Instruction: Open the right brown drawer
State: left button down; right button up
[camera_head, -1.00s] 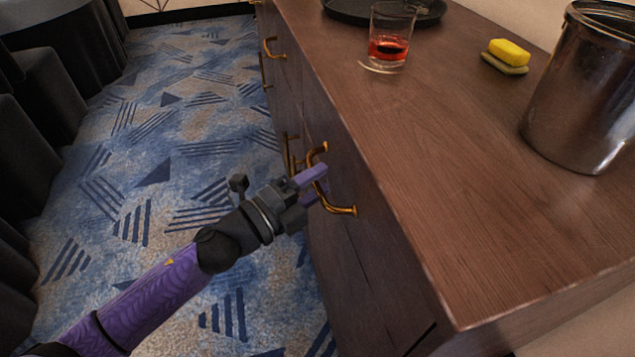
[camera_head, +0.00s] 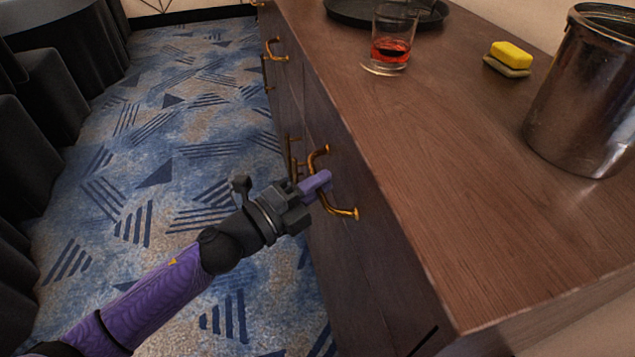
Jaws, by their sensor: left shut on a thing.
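The brown drawer (camera_head: 362,233) is in the front of a brown wooden cabinet, at its near end. It looks closed, its face flush with the cabinet front. A curved brass handle (camera_head: 349,213) is fixed to it. My left gripper (camera_head: 322,184) comes in from the left, and its purple fingers are shut on the middle of this handle. The fingers hide part of the handle. My right gripper is not in view.
The cabinet top (camera_head: 460,170) holds a glass with red drink (camera_head: 391,45), a dark round tray (camera_head: 345,12), a yellow sponge (camera_head: 511,54) and a metal bucket (camera_head: 580,100). Other brass handles (camera_head: 275,50) line the front. Patterned carpet (camera_head: 140,140) is clear; dark draped furniture (camera_head: 40,110) stands left.

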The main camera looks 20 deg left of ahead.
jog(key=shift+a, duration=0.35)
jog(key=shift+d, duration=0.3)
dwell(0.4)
